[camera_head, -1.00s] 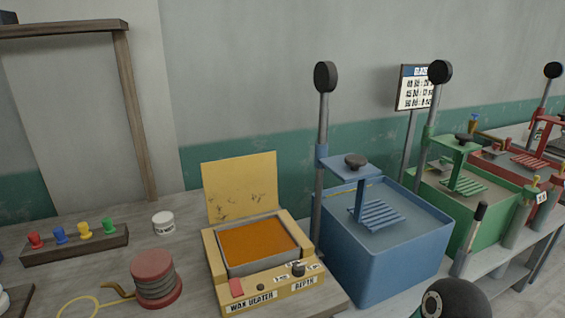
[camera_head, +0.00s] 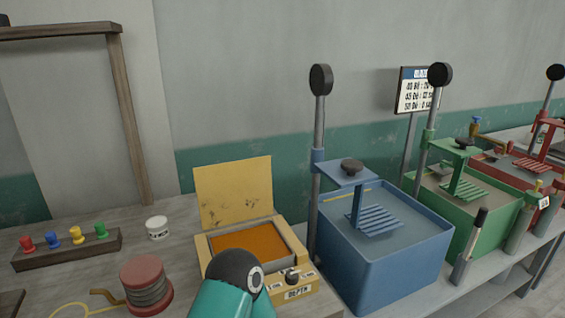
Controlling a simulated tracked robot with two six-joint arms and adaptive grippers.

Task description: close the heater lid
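The yellow wax heater (camera_head: 290,236) stands on the bench left of the blue vat. Its lid (camera_head: 233,192) is open, standing upright at the back edge. Orange wax (camera_head: 250,242) shows in the heater's square well. A teal and black part of my own arm covers the heater's front left corner and part of its label. Neither gripper's fingers can be seen, and I cannot tell from this view which arm the part belongs to.
A blue vat (camera_head: 385,262) with a tall black-knobbed lever (camera_head: 320,120) stands close to the heater's right. A red spool (camera_head: 146,285), a white jar (camera_head: 158,228) and a rack of coloured pegs (camera_head: 68,248) lie left. A green vat (camera_head: 485,210) stands farther right.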

